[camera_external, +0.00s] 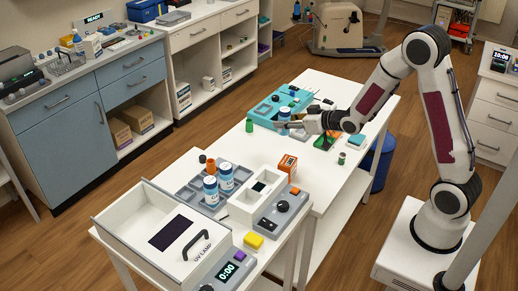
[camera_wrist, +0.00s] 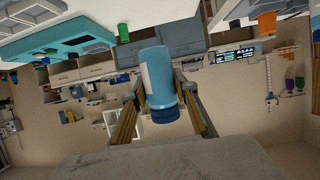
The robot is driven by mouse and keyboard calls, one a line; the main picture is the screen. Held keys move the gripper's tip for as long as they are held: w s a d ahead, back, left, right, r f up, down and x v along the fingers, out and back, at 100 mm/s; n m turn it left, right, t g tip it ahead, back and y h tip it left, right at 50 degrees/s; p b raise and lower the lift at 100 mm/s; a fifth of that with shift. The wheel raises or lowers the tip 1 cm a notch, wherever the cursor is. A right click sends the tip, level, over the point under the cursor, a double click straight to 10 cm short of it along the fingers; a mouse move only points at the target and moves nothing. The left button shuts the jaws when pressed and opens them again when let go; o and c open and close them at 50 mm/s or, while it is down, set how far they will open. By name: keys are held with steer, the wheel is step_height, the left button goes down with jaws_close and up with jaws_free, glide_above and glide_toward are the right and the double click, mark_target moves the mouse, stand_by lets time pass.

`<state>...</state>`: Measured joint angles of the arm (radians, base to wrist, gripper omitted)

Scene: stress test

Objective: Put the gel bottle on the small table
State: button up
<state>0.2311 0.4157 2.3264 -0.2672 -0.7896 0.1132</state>
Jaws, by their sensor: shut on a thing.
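The wrist view shows this bottle (camera_wrist: 158,78) between the two fingers, with a white label and a dark blue cap pointing toward the palm. Two similar blue-and-white bottles stand in the grey tray (camera_external: 189,185), one at the left (camera_external: 211,191) and one at the right (camera_external: 226,176). A white table (camera_external: 262,150) lies under the gripper. I cannot tell whether it is the small table or whether the held bottle touches anything.
A green cylinder (camera_external: 249,125), an orange timer (camera_external: 288,164) and a small jar (camera_external: 342,158) stand nearby. The UV lamp box (camera_external: 150,228) fills the near end.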

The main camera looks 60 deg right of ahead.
mark_target(284, 117)
steer(key=shift+s+a+r, duration=0.15)
steer(key=shift+a+r, duration=0.15)
steer(key=shift+r, duration=0.2)
steer(key=shift+s+a+r, duration=0.1)
steer(key=shift+a+r, duration=0.15)
steer(key=shift+r, duration=0.2)
steer(key=shift+w+a+r, duration=0.1)
steer(key=shift+a+r, duration=0.3)
steer(key=shift+r, duration=0.15)
steer(key=d+f+m+h, duration=0.1)
steer(key=d+f+h, duration=0.1)
steer(key=d+f, duration=0.2)
steer(key=d+f+m+h, duration=0.1)
steer(key=d+f, duration=0.3)
steer(key=d, duration=0.6)
steer(key=shift+w+d+m+g+h, duration=0.3)
steer(key=shift+m+h, duration=0.1)
steer(key=shift+m, duration=0.2)
steer(key=shift+f, duration=2.95)
